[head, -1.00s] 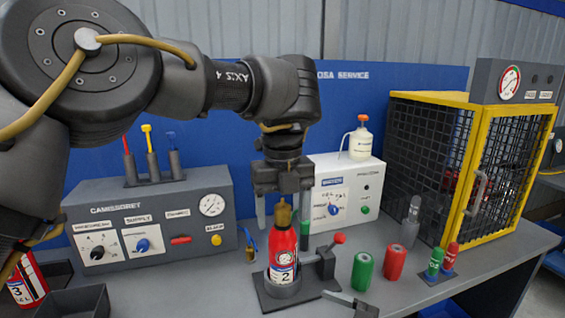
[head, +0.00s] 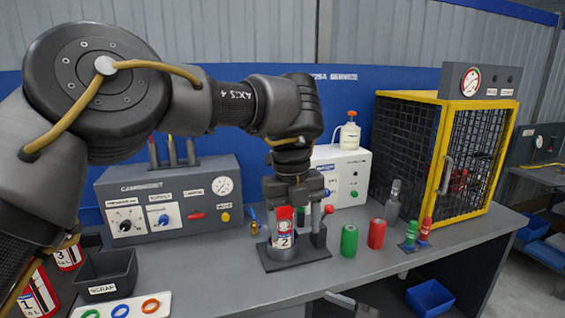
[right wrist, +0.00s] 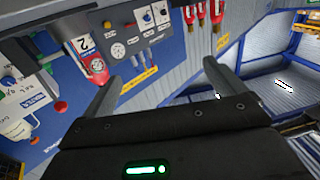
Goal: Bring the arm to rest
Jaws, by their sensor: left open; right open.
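A small red extinguisher (head: 284,236) with a white "2" label stands upright in a dark stand (head: 303,252) on the bench. My left gripper (head: 294,212) points down over it, open, with one finger on each side; the gripper's body hides the extinguisher's top. I cannot tell whether the fingers touch it. My right gripper (right wrist: 162,74) is open and empty in the right wrist view, its fingers spread wide. The same extinguisher shows there (right wrist: 91,58), beyond the left finger.
A green cylinder (head: 349,240) and a red cylinder (head: 376,233) stand right of the stand. A yellow-framed mesh cage (head: 436,170) is at the back right. A grey control panel (head: 170,208) stands at the back left. A dark bin (head: 106,273) and more extinguishers (head: 68,256) are at the left.

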